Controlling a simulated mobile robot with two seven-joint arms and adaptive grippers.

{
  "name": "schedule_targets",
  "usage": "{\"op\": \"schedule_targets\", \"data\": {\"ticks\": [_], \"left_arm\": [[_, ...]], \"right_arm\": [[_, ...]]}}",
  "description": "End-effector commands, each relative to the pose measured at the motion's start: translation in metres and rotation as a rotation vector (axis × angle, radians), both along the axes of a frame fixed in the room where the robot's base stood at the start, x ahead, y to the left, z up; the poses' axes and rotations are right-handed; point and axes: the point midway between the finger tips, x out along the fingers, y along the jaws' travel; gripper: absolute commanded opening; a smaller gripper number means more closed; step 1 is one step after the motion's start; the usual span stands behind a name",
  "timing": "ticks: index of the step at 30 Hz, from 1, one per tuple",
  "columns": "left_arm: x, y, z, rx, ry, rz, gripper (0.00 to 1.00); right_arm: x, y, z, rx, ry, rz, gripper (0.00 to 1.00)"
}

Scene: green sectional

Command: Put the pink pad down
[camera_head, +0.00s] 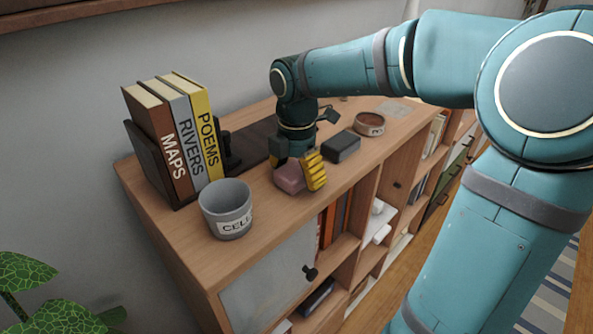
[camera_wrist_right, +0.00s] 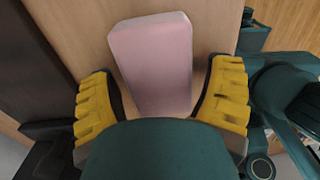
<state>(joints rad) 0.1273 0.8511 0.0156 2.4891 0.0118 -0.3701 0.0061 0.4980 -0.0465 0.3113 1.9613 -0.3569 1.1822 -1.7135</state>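The pink pad (camera_head: 289,178) is at the top of the wooden shelf unit (camera_head: 180,245), near its front edge, between the grey cup and a dark block. In the right wrist view the pad (camera_wrist_right: 153,60) is a rounded pink block between the two yellow fingers. My right gripper (camera_head: 298,168) points down over the pad, and in the wrist view (camera_wrist_right: 163,100) its fingers stand apart with a gap on each side of the pad. The pad seems to rest on the wood; its near end is hidden by the gripper. My left gripper is not in view.
A grey cup (camera_head: 227,212) stands left of the pad. Upright books (camera_head: 175,135) in a dark holder stand behind. A dark block (camera_head: 341,147) and a small brown bowl (camera_head: 370,125) are to the right. A dark flat panel (camera_head: 252,142) lies behind the gripper.

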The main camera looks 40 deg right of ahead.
Motion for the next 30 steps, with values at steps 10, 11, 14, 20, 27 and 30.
{"op": "schedule_targets", "data": {"ticks": [10,11,14,20,27,30], "left_arm": [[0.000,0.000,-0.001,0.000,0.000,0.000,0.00],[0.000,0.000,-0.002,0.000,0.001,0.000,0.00],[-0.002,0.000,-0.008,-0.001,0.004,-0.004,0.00],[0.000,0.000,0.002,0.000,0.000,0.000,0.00],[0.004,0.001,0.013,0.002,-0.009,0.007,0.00],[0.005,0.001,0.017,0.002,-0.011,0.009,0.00]], "right_arm": [[0.000,0.000,0.000,-0.001,-0.001,-0.001,0.89],[0.000,0.000,-0.001,-0.001,-0.001,-0.001,0.89],[0.000,-0.001,-0.005,-0.001,-0.002,-0.002,0.89],[0.001,0.004,0.034,-0.001,-0.006,0.003,0.89],[0.000,0.010,0.086,0.000,-0.006,0.000,0.89],[-0.001,0.010,0.105,-0.001,-0.004,0.000,0.89]]}}
